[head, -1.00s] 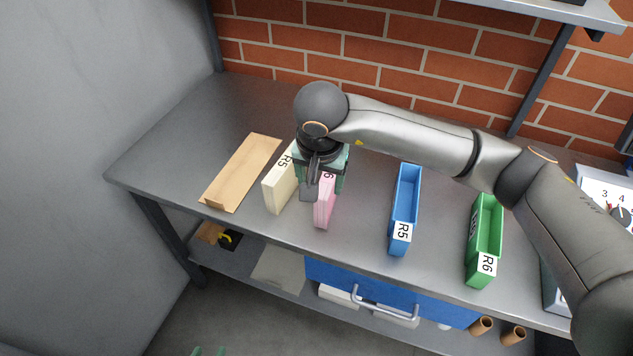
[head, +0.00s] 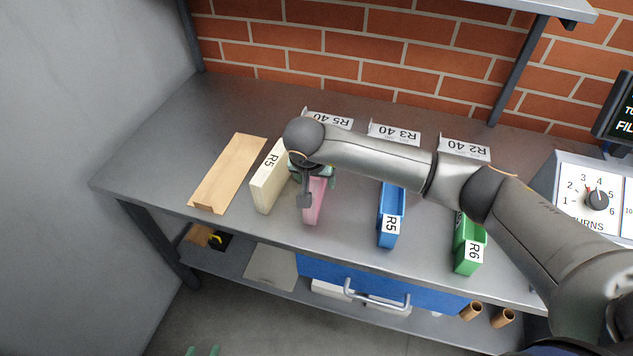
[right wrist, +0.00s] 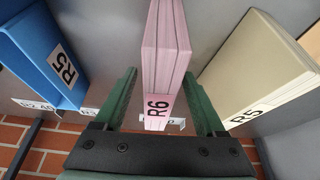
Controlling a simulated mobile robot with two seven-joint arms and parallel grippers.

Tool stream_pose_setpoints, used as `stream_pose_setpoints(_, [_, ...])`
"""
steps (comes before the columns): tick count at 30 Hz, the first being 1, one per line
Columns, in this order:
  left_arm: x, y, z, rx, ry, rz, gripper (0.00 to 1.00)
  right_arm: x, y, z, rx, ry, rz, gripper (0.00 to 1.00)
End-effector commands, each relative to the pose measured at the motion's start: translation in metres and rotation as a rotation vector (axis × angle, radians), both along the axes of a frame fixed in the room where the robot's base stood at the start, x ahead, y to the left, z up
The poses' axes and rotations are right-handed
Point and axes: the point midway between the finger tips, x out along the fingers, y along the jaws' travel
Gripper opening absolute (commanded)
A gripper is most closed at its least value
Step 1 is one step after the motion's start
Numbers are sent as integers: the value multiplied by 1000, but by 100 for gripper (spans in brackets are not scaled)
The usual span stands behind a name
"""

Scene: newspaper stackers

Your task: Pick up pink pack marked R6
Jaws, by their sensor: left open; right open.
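The pink pack marked R6 (head: 314,206) stands upright on the grey bench, partly hidden by my right gripper (head: 313,175). In the right wrist view the pack (right wrist: 165,48) lies between the two green fingers of the right gripper (right wrist: 160,76), with its R6 label facing the palm. The fingers are open, one on each side, with a visible gap on both sides. Only the green fingertips of my left gripper (head: 203,351) show at the bottom edge of the head view; they are apart and empty.
A cream pack marked R5 (head: 268,183) stands close left of the pink pack. Right are a blue tray marked R5 (head: 391,208) and a green tray marked R6 (head: 469,243).

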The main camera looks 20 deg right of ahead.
Motion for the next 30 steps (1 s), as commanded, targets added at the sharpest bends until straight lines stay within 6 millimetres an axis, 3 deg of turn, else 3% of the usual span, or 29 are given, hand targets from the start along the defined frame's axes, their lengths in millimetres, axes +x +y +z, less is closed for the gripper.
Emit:
stream_pose_setpoints(4, [0, 0, 1, -1, 0, 1, 50, 5, -4, -14, 0, 1, -2, 72])
stream_pose_setpoints(12, [0, 0, 1, -1, 0, 1, 50, 6, -4, -16, 0, -1, 0, 71])
stream_pose_setpoints(30, [0, 0, 1, 0, 0, 1, 50, 6, -4, -16, 0, 0, -1, 4])
